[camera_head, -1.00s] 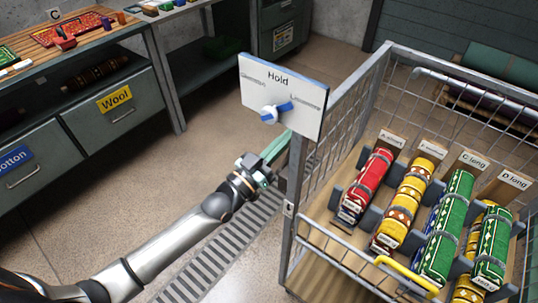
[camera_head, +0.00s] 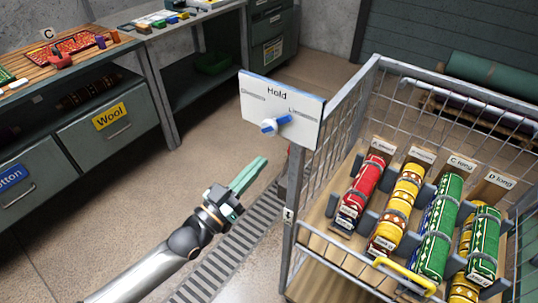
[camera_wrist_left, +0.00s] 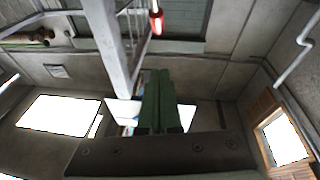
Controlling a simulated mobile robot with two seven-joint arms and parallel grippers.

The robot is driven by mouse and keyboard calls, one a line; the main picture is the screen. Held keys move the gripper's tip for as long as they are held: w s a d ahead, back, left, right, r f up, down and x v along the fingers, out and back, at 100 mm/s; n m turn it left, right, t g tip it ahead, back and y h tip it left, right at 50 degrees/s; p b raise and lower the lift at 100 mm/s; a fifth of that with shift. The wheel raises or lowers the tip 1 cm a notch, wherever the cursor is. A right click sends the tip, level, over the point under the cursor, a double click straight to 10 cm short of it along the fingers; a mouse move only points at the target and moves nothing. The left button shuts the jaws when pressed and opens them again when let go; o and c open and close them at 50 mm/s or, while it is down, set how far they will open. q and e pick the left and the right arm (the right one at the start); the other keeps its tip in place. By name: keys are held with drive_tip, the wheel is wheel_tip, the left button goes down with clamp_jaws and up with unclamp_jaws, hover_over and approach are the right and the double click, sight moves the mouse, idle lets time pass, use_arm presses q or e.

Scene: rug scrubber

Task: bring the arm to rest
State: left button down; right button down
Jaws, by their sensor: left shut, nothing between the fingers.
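My left arm comes in from the bottom left of the head view. Its gripper (camera_head: 249,176) has green fingers lying together, shut and empty, over the floor beside the cart. In the left wrist view the green fingers (camera_wrist_left: 159,84) also lie side by side with nothing held. The white Hold sign (camera_head: 281,110) with a blue-and-white knob hangs on the cart's corner, above and right of the fingers and apart from them. My right gripper is not in view.
The wire cart (camera_head: 310,190) holds several rolled rugs, red, yellow and green, in labelled slots. Drawers labelled Wool (camera_head: 112,118) and Cotton stand at the left under a wooden top. A floor grate (camera_head: 235,255) runs below my arm. Open floor lies between drawers and cart.

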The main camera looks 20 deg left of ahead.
use_arm(q)
drive_tip(key=shift+r+v, duration=0.1)
drive_tip(key=shift+v, duration=0.9)
drive_tip(key=shift+r+v, duration=0.15)
drive_tip(key=shift+v, duration=0.85)
drive_tip(key=s+f+g+y, duration=0.2)
drive_tip(key=s+f, duration=0.3)
drive_tip(key=f, duration=0.3)
drive_tip(key=s+f+n+g+y, duration=0.1)
drive_tip(key=s+f+g+y, duration=0.2)
drive_tip(key=f, duration=0.6)
drive_tip(key=s+f+n+g+y, duration=0.1)
drive_tip(key=s+f+g, duration=0.3)
drive_tip(key=s+f, duration=0.4)
drive_tip(key=shift+f+g+y, duration=0.3)
drive_tip(key=shift+f+y, duration=0.15)
drive_tip(key=shift+y, duration=0.25)
